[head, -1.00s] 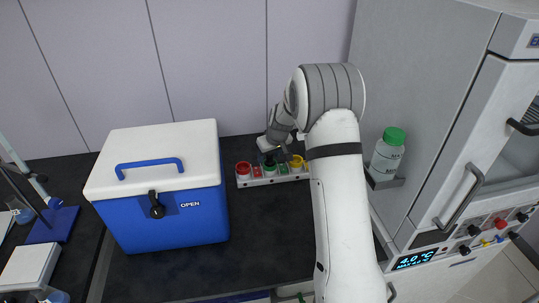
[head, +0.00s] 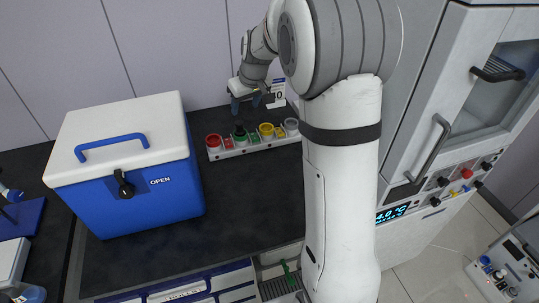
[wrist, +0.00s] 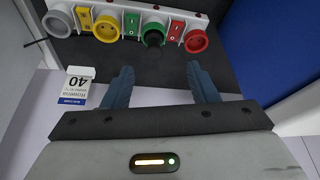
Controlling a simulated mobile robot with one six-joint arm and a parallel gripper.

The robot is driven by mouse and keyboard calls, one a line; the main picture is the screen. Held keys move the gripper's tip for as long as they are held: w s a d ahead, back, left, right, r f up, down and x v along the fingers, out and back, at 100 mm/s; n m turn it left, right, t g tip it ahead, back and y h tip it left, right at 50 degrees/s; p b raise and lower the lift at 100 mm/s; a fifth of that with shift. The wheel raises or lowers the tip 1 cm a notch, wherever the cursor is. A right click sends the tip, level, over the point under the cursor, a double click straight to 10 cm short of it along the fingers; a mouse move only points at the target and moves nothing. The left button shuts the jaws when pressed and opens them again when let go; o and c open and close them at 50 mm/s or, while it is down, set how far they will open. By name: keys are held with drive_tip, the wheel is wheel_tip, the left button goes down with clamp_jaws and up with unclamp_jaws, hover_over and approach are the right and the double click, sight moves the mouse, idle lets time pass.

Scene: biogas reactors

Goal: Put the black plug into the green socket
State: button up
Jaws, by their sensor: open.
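The black plug (head: 239,131) stands in the green socket (head: 240,140) on the socket strip, with the green rim showing around it. In the wrist view the plug (wrist: 153,38) sits inside the green socket (wrist: 154,27), and how deep it goes is hard to tell. My gripper (head: 246,104) is above and behind the strip, apart from the plug. In the wrist view my gripper (wrist: 160,68) has its two blue fingers spread wide with nothing between them.
The strip also carries a red socket (head: 213,141), a yellow socket (head: 266,129) and a grey socket (head: 291,126), with small coloured switches between them. A blue cool box (head: 150,205) stands left. A grey cabinet (head: 420,110) stands right. The dark bench (head: 245,205) in front is clear.

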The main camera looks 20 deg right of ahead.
drive_tip(key=s+a+r+m+h, duration=0.1)
drive_tip(key=s+r+m, duration=0.1)
drive_tip(key=s, duration=3.1)
drive_tip(key=shift+r+m+g, duration=0.2)
drive_tip(key=shift+m+g, duration=0.2)
drive_tip(key=shift+m, duration=0.2)
